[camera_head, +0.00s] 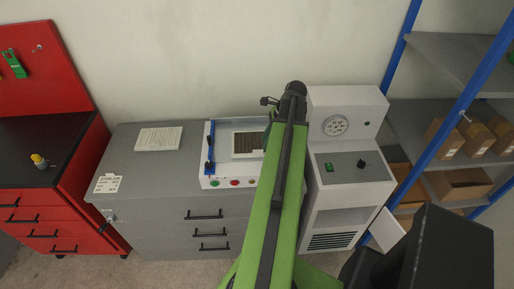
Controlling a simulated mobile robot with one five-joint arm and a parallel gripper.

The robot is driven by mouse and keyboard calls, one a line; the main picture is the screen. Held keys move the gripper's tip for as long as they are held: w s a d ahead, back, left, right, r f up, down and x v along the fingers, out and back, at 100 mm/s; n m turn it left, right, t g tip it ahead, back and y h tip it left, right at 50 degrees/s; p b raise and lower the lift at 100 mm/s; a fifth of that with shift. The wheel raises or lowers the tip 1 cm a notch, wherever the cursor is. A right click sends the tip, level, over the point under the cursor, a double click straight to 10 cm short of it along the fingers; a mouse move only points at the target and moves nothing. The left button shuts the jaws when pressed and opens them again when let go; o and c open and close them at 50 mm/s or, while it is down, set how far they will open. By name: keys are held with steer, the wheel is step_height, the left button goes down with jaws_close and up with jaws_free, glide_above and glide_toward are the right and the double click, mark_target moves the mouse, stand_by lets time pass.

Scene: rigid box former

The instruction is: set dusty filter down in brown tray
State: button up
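A white-framed panel with a brown ribbed face (249,144) sits on the white machine (222,138) on the grey cabinet. It looks like the dusty filter, but I cannot be sure; my arm covers its right side. No brown tray can be made out. My green arm rises through the middle of the view to a dark joint near the back wall. A large dark part of my arm fills the lower right. I cannot make out my gripper's fingers or whether they hold anything.
A pale ribbed panel (158,138) lies on the grey cabinet (135,170). A white unit with a dial (335,126) stands right of my arm. A blue-framed shelf (455,122) holds brown boxes (460,183). A red workbench (50,190) stands left. Grey floor shows in front.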

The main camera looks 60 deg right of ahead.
steer(key=b+x, duration=0.4)
steer(key=x, duration=0.1)
steer(key=shift+f+b, duration=0.1)
steer(key=shift+b, duration=0.25)
jaws_close()
stand_by(1.0)
